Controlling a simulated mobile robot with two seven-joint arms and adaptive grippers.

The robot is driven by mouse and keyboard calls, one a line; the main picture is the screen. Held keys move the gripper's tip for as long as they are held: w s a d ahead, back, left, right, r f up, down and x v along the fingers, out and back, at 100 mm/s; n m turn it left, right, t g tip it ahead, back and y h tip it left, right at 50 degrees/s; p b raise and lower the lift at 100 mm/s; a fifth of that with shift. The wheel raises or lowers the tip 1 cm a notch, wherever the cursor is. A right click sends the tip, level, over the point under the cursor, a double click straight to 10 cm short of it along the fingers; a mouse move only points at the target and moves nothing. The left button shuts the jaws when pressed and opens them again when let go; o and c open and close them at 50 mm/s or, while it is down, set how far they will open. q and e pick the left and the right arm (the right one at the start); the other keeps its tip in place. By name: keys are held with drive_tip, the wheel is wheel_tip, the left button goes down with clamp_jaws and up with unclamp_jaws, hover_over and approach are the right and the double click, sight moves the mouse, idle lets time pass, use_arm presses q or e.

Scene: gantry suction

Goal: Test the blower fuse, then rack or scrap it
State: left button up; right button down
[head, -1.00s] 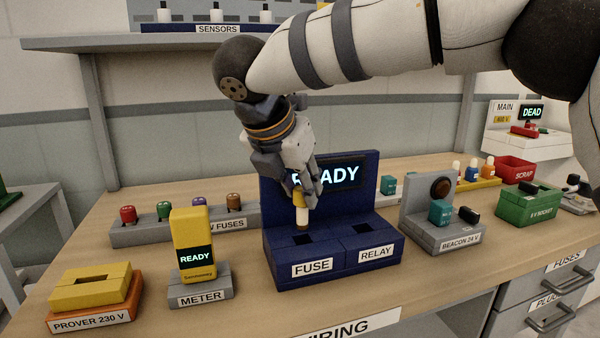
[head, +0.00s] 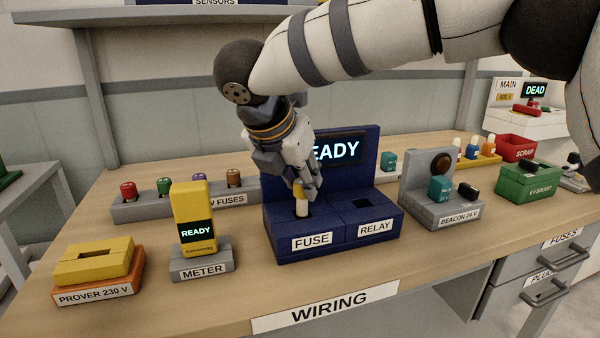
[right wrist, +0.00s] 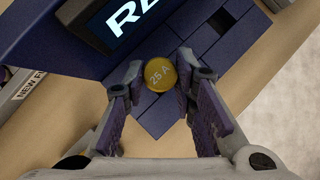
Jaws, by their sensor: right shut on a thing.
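The blower fuse (head: 302,208) has a pale body and a yellow cap, marked 25 A in the right wrist view (right wrist: 161,74). My right gripper (head: 305,190) is shut on its cap and holds it upright. The fuse's lower end is at the opening of the FUSE socket on the dark blue tester (head: 280,243); how deep it sits I cannot tell. The tester's screen (head: 338,152), partly hidden by my gripper, reads READY. The RELAY socket (head: 362,205) beside it is empty. The red SCRAP bin (head: 517,148) stands at the back right. My left gripper is not in view.
A yellow meter (head: 190,209) reading READY and a prover (head: 97,272) stand left of the tester. Behind them is a grey fuse rack (head: 155,210) with several coloured fuses. A beacon unit (head: 440,207) and a green box (head: 528,183) stand to the right. The bench front is clear.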

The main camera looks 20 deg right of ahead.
drive_tip(key=shift+f, duration=1.35)
drive_tip(key=c, duration=1.2)
unclamp_jaws()
drive_tip(key=shift+c, duration=0.2)
drive_tip(key=v, duration=1.2)
drive_tip(key=shift+f, duration=0.1)
